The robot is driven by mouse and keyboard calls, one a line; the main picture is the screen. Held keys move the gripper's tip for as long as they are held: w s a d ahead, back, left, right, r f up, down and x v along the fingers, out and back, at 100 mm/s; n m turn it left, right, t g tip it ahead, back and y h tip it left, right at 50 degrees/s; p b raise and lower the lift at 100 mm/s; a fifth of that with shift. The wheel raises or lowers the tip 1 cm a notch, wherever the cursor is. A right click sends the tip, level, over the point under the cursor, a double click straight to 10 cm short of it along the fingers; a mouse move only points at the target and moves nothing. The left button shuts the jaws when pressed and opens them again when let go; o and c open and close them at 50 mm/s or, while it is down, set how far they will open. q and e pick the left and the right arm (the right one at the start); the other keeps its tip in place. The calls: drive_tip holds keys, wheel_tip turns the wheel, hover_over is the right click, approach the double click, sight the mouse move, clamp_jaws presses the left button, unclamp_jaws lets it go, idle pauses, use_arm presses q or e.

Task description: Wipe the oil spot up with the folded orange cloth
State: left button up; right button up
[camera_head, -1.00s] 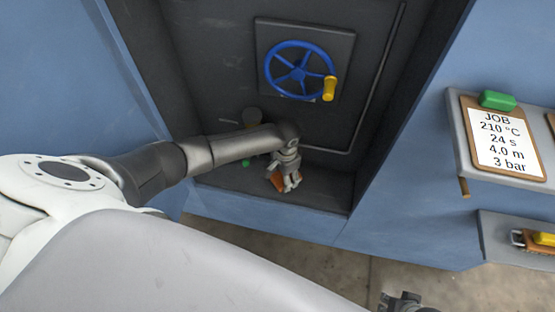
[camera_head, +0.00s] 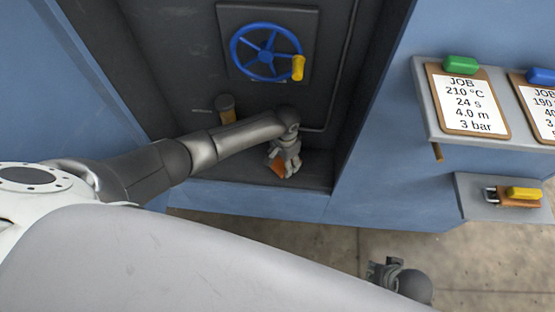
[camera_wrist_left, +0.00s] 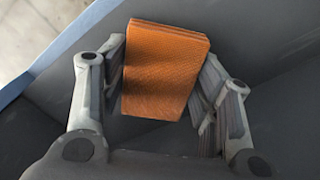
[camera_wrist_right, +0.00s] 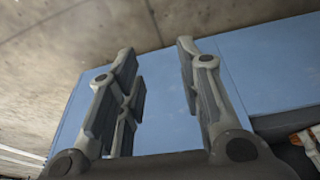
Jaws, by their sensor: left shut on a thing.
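The folded orange cloth (camera_wrist_left: 165,72) is between the fingers of my left gripper (camera_wrist_left: 163,80) in the left wrist view, with both finger pads against its sides. In the head view my left gripper (camera_head: 286,160) is low in the dark recess of the blue machine, and the cloth (camera_head: 279,168) shows below it, close to the recess floor. I cannot tell whether the cloth touches the floor. No oil spot can be made out now. My right gripper (camera_wrist_right: 160,85) is open and empty; in the head view it (camera_head: 385,270) is low, in front of the machine.
A blue handwheel (camera_head: 266,52) with a yellow knob is on the recess's back wall. The recess side walls and front lip (camera_head: 250,199) surround my left gripper. At right are a shelf with job clipboards (camera_head: 468,102) and a lower shelf holding a yellow-topped item (camera_head: 524,194).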

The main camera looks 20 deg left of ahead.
use_arm(q)
drive_tip(key=shift+w+d, duration=0.15)
drive_tip(key=shift+d, duration=0.45)
